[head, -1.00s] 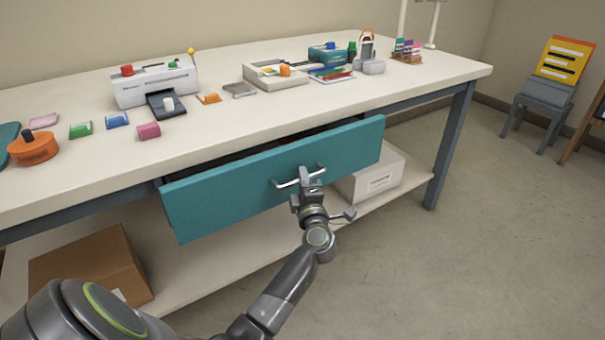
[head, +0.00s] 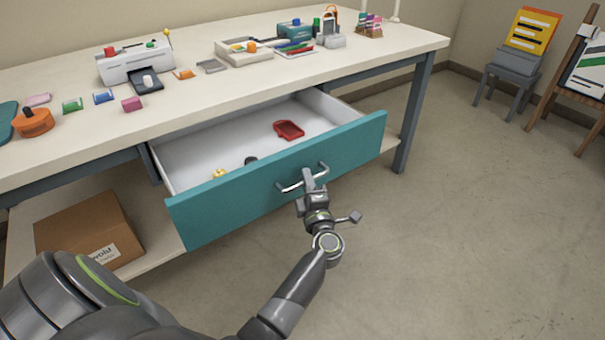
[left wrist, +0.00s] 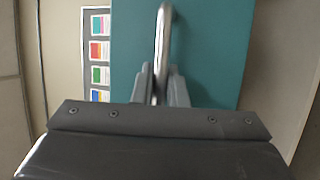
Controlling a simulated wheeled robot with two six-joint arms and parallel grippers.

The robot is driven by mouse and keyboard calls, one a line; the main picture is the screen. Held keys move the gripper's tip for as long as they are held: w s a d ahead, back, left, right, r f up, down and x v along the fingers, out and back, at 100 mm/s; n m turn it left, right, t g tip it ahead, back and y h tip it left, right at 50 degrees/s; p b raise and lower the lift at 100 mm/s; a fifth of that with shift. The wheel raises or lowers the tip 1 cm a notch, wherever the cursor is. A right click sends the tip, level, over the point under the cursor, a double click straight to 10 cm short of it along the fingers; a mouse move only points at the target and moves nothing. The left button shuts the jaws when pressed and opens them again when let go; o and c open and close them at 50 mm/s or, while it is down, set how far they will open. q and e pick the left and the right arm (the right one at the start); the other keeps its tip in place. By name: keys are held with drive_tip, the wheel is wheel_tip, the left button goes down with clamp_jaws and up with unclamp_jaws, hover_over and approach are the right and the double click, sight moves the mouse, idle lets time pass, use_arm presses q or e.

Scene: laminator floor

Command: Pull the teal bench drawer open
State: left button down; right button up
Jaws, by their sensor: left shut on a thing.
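The teal drawer (head: 232,204) under the bench stands well open, and its white inside shows in the head view. A red tray-like item (head: 288,130), a dark item (head: 251,160) and a yellow item (head: 220,173) lie in it. My left gripper (head: 308,180) is shut on the metal bar handle (head: 289,187) of the drawer front. In the left wrist view the handle (left wrist: 163,38) runs between the two fingers (left wrist: 160,85), with the teal front (left wrist: 215,50) behind. My right gripper is not in view.
The white bench top (head: 215,95) holds a white laminator-like machine (head: 135,65), an orange round item (head: 33,123) and several small coloured things. A cardboard box (head: 85,230) sits on the lower shelf. The floor (head: 440,230) at right is clear; a chair (head: 508,82) stands farther back.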

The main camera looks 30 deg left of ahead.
use_arm(q)
drive_tip(key=shift+s+d, duration=0.2)
drive_tip(key=shift+d, duration=0.15)
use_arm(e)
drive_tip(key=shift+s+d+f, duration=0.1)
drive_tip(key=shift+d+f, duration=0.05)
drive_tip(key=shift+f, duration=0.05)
use_arm(q)
drive_tip(key=c, duration=1.7)
unclamp_jaws()
drive_tip(key=shift+c, duration=0.2)
drive_tip(key=shift+f, duration=0.1)
